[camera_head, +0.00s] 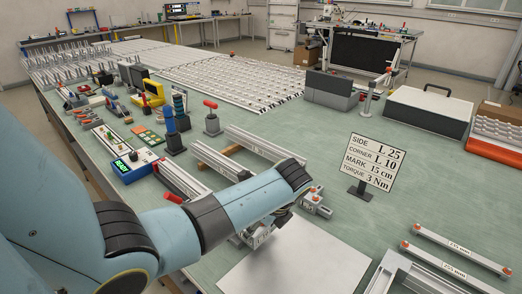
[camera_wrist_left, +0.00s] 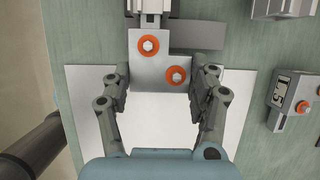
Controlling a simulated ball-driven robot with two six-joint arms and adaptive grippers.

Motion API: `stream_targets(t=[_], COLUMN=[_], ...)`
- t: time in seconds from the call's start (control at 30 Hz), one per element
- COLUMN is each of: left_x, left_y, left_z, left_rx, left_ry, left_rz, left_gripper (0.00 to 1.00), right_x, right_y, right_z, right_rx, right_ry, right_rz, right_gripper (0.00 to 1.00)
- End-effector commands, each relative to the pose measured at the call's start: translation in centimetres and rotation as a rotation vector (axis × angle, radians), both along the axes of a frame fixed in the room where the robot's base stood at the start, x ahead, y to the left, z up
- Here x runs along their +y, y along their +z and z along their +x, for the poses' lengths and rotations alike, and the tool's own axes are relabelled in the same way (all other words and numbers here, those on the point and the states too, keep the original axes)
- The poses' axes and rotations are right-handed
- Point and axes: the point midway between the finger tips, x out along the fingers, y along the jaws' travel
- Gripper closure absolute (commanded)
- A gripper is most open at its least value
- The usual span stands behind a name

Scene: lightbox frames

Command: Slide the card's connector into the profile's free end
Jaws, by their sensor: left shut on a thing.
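My left gripper (camera_wrist_left: 163,88) is shut on a grey L-shaped connector (camera_wrist_left: 149,72) with two orange-ringed screws, its fingers on either side of the plate. The end of a metal profile (camera_wrist_left: 150,7) lies straight above the connector in the wrist view; I cannot tell whether the two touch or overlap. In the head view my left gripper (camera_head: 262,232) is low over the bench, and the arm hides most of the connector. A standing card (camera_head: 370,164) reads SIDE L 25, CORNER L 10, MARK 15 cm, TORQUE 3 Nm. My right gripper is not in view.
A white sheet (camera_head: 297,262) lies below the gripper. Another connector block (camera_head: 316,202) stands right of the gripper. More profiles (camera_head: 260,145) lie behind the arm. Labelled bars (camera_head: 461,249) lie at the front right. Tools and a blue device (camera_head: 134,166) stand at left. Bench around the card is clear.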

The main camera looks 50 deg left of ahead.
Motion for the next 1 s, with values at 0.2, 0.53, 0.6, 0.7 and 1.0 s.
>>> stream_targets(t=[0.2,0.53,0.6,0.7,1.0], left_x=[0.6,1.4,1.5,1.5,1.5], left_y=[0.0,0.0,0.0,0.0,0.0], left_z=[-0.1,-0.2,-0.2,-0.2,-0.2], left_rx=[0.0,0.0,0.0,0.0,0.0], left_ry=[0.0,0.0,0.0,0.0,0.0], left_rz=[0.001,0.001,0.001,0.0,0.0], left_gripper=[0.76,0.76,0.76,0.29,0.14], right_x=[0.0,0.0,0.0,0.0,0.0], right_y=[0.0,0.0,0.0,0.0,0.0], right_z=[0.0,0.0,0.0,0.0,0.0], right_rx=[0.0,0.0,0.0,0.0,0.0], right_ry=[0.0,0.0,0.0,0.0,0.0], right_rz=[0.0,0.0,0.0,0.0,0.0], right_gripper=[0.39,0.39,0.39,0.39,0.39])
